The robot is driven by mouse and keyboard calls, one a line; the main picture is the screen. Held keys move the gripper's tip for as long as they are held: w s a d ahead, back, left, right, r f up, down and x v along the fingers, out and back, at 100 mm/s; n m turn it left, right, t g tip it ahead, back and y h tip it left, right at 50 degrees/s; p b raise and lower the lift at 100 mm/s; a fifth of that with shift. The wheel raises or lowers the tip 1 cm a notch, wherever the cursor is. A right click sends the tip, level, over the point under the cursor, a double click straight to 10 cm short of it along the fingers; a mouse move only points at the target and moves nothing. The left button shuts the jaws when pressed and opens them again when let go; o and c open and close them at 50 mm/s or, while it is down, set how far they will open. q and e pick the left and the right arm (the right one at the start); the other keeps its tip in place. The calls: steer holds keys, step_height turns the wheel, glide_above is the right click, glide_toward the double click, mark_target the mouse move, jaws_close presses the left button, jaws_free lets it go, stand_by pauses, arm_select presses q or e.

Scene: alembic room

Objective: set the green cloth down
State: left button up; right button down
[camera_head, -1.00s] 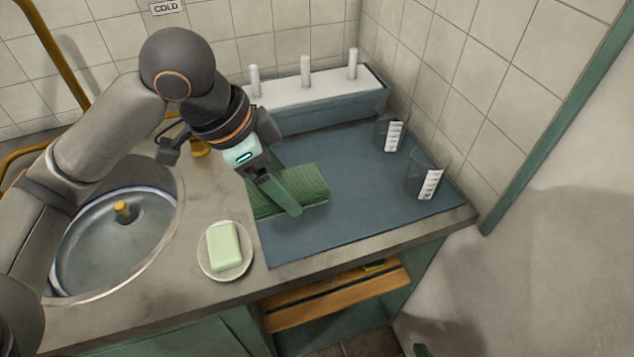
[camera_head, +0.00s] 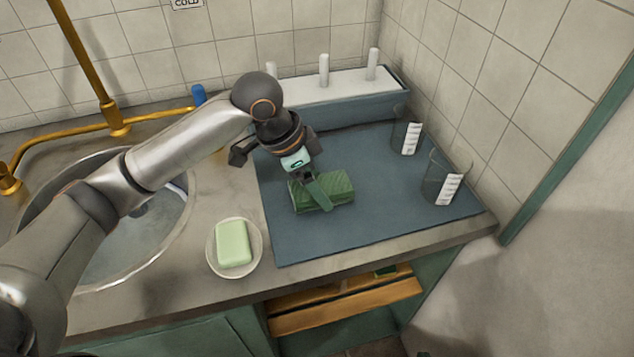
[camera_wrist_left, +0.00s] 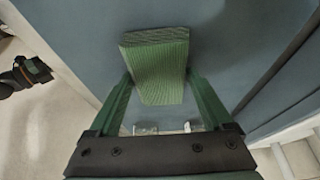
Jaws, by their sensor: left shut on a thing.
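The green cloth (camera_head: 335,190) is a folded, ribbed block over the blue-grey mat (camera_head: 300,235). My left gripper (camera_head: 318,192), on the arm from the left, is shut on it from above. In the left wrist view the cloth (camera_wrist_left: 158,65) sits between the two green fingers of the left gripper (camera_wrist_left: 160,85). The cloth is at or very near the mat; I cannot tell whether it touches. A small dark tip at the bottom edge of the head view seems to be my right gripper (camera_head: 422,353); its jaws cannot be made out.
Two clear beakers (camera_head: 407,135) (camera_head: 443,180) stand at the mat's right side. A rack with white pegs (camera_head: 335,95) stands behind. A soap bar (camera_head: 233,243) on a white dish (camera_head: 215,268) lies left of the mat, near the sink (camera_head: 95,280). The mat's front is clear.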

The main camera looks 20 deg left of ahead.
arm_select(q)
steer(key=o, duration=1)
steer(key=shift+f, duration=0.1)
steer(key=p+v, duration=0.2)
steer(key=v, duration=1)
steer(key=shift+r, duration=0.25)
